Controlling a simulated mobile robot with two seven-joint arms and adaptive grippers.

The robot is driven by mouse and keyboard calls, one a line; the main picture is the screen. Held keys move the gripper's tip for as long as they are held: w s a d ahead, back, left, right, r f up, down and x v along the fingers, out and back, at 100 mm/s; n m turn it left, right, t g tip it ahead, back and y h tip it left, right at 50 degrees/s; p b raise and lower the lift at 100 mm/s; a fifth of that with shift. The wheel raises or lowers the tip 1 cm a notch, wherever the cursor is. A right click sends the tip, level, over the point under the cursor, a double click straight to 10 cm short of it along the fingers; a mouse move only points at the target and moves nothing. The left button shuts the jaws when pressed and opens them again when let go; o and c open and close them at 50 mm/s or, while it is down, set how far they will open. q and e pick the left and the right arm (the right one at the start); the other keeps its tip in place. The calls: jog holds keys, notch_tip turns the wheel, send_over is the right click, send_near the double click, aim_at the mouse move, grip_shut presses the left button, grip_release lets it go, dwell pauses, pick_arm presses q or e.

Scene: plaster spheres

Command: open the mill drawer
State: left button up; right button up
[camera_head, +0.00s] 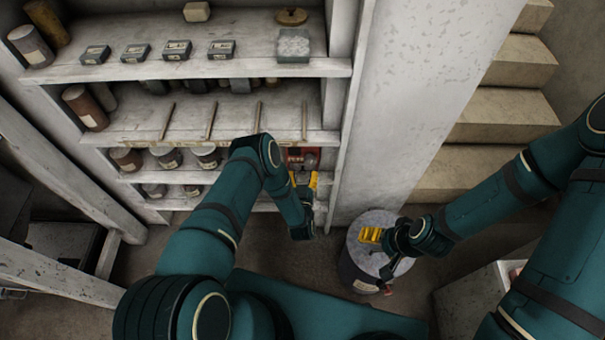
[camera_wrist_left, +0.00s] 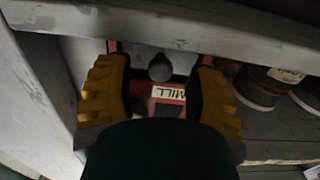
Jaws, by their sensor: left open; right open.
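The red mill (camera_head: 302,154) stands on a lower shelf at the right end of the shelf unit, partly hidden by my left arm. In the left wrist view the mill (camera_wrist_left: 168,108) shows a label reading "MILL", upside down, and a dark round knob (camera_wrist_left: 160,68) on a grey face. My left gripper (camera_head: 303,180) is at the front of the mill. Its yellow fingers are open, one on each side of the knob, with gaps visible between them and the knob. My right gripper (camera_head: 372,240) is open above the drum, away from the mill.
A drum (camera_head: 370,215) with a pale top stands right of the shelf unit. The shelf post (camera_head: 345,110) and shelf board (camera_wrist_left: 220,25) lie close to my left gripper. Jars (camera_head: 207,156) stand left of the mill. Stone steps (camera_head: 500,115) rise at the right.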

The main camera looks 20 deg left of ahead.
pick_arm(q)
jog(key=shift+x, duration=0.8)
grip_shut()
